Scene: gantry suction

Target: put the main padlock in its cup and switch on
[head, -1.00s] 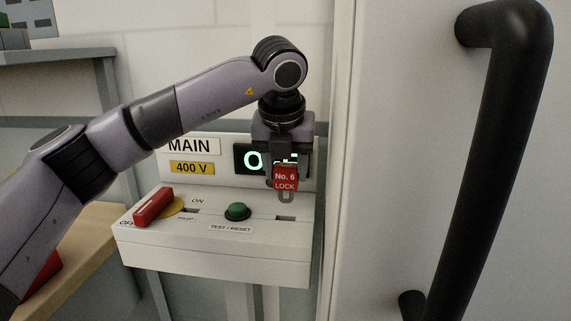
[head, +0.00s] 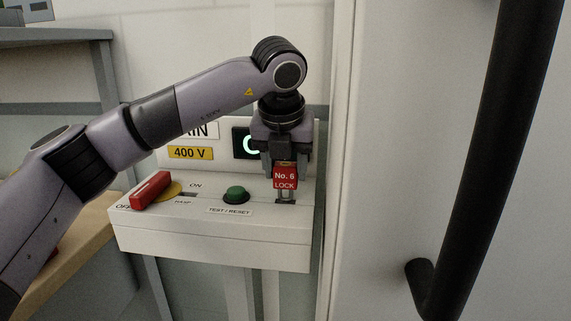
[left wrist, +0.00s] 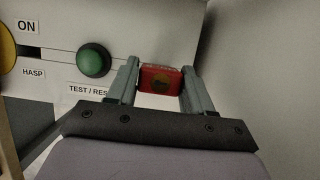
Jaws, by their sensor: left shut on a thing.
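My left gripper (head: 285,176) is shut on the red padlock (head: 285,180), labelled "No. 6 LOCK", whose shackle points down. The padlock hangs over the slot at the right of the white MAIN box (head: 210,257); I cannot tell whether the shackle is in the slot. In the left wrist view the padlock (left wrist: 159,79) sits between both fingers (left wrist: 159,85). The red switch handle (head: 151,190) lies on its yellow disc at the left, toward OFF. The green test/reset button (head: 236,195) is in the middle. My right gripper is not in view.
A big black door handle (head: 500,140) on a pale door (head: 385,120) stands close at the right. A wooden bench (head: 85,255) is at the lower left and a grey shelf (head: 50,36) at the upper left. The lit display (head: 247,145) is partly hidden by my arm.

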